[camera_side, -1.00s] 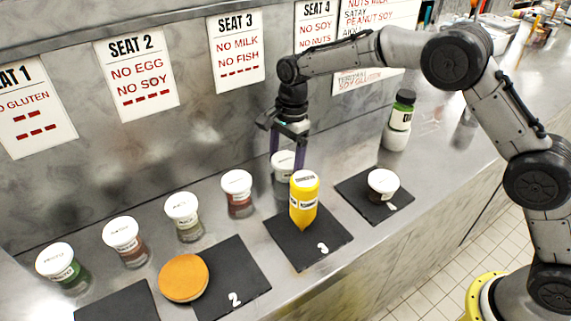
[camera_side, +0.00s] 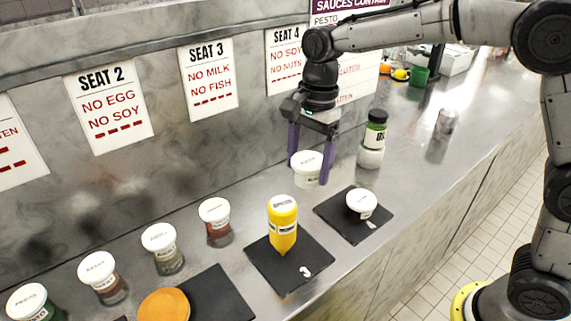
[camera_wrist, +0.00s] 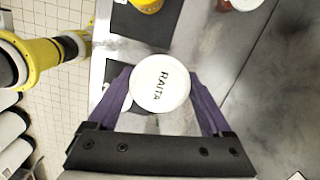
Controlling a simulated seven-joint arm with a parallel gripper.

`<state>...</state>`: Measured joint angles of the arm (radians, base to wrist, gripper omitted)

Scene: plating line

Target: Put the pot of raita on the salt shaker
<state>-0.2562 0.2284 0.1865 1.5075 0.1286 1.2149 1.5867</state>
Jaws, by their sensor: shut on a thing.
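The pot of raita (camera_side: 306,168) has a white lid and hangs between the purple fingers of my gripper (camera_side: 311,162), which is shut on its sides. In the wrist view the lid (camera_wrist: 160,84) reads RAITA and sits between my fingertips (camera_wrist: 162,92).
Several white-lidded pots line the left. Counter around the silver cylinder is clear.

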